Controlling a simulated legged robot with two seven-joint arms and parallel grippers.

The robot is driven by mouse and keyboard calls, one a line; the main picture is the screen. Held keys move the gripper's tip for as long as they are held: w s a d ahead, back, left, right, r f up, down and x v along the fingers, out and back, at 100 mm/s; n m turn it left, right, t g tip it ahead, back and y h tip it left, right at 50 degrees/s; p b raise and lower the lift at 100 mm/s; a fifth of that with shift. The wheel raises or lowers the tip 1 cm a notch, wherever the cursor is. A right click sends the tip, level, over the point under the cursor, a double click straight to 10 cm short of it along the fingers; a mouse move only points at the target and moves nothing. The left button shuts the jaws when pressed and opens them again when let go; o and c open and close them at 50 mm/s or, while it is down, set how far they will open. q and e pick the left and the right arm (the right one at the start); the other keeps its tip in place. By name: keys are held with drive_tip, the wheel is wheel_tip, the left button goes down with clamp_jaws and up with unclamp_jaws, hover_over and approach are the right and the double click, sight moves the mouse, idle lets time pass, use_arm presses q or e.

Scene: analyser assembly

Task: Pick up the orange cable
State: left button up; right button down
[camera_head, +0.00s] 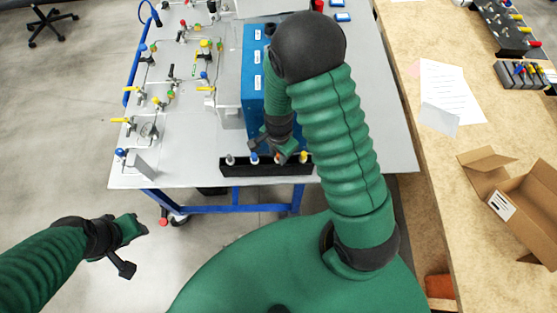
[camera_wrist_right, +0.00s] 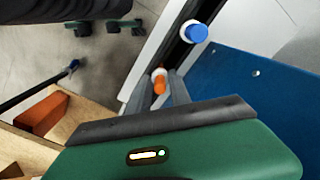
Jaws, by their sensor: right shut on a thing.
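The orange cable (camera_wrist_right: 159,84) shows its orange end between the two dark fingers of my right gripper (camera_wrist_right: 170,88) in the right wrist view. The fingers are shut on it. In the head view my right gripper (camera_head: 283,156) is over the black rack (camera_head: 265,169) at the table's front edge, and the hand covers most of the orange end. A blue-capped cable (camera_wrist_right: 196,32) stands in the rack beside it. My left gripper (camera_head: 138,228) is off the table at the lower left, away from the rack; its fingers are too small to read.
White (camera_head: 230,159) and yellow (camera_head: 304,157) ends stand in the same rack. A blue panel (camera_head: 254,85) rises just behind it. Valves and fittings cover the table's left side. An open cardboard box (camera_head: 525,205) sits on the wooden bench at right.

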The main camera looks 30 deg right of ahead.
idle(0.3)
wheel_tip(320, 180, up, 25)
drive_tip(key=p, duration=0.7)
drive_tip(key=shift+p, duration=0.4)
